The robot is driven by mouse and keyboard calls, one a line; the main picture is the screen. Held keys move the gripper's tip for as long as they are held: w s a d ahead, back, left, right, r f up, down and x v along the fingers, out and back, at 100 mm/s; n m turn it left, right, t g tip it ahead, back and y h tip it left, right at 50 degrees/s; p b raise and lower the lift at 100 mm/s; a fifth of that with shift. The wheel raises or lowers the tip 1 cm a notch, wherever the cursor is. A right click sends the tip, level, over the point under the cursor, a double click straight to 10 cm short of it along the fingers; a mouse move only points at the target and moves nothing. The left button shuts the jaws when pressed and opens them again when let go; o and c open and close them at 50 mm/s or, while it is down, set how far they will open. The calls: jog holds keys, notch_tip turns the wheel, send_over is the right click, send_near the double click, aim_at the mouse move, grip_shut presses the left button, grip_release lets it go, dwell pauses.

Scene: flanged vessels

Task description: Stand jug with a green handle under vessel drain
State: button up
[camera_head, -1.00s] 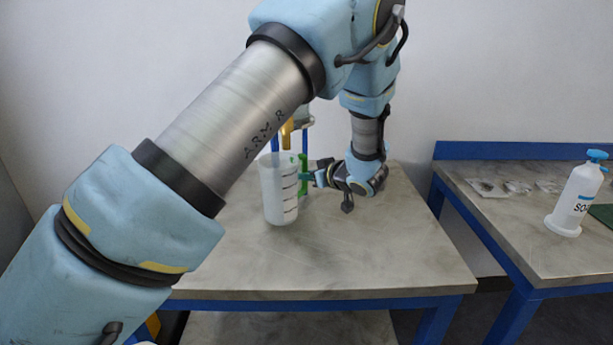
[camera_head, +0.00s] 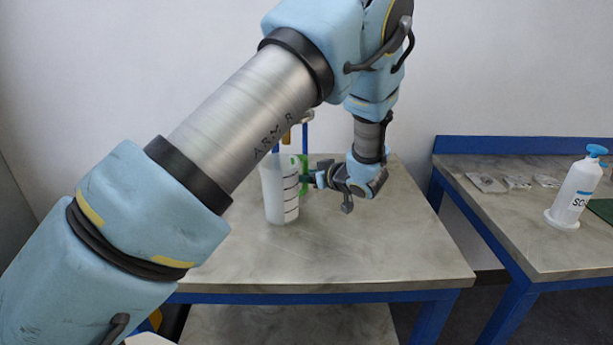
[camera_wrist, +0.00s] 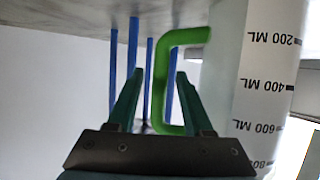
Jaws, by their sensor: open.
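The jug (camera_head: 279,195) is tall, whitish and translucent, with dark marks and a green handle (camera_head: 303,168) on its right side. It stands upright on the table. In the wrist view, which is upside down, the jug (camera_wrist: 240,75) is at the right and its handle (camera_wrist: 159,85) shows between my fingers. My gripper (camera_head: 310,178) is at the handle's right; in the wrist view its fingers (camera_wrist: 158,78) are apart, with gaps beside the handle. A brass-coloured piece (camera_head: 287,136), probably the vessel drain, shows above and behind the jug; my arm hides most of the vessel.
Blue posts (camera_head: 305,138) stand behind the jug. The table (camera_head: 330,255) is clear in front and to the right. A second table (camera_head: 500,220) at the right holds a white bottle with a blue pump (camera_head: 577,190), small flat packets (camera_head: 487,182) and a green mat (camera_head: 603,209).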

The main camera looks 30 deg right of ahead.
jog(key=shift+r, duration=0.1)
jog(key=shift+s+r, duration=0.1)
jog(key=shift+s, duration=0.1)
jog(key=b+v, duration=0.2)
jog(key=v, duration=0.9)
jog(key=shift+s+b, duration=0.25)
jog(key=shift+b, duration=0.05)
jog(key=shift+r, duration=0.1)
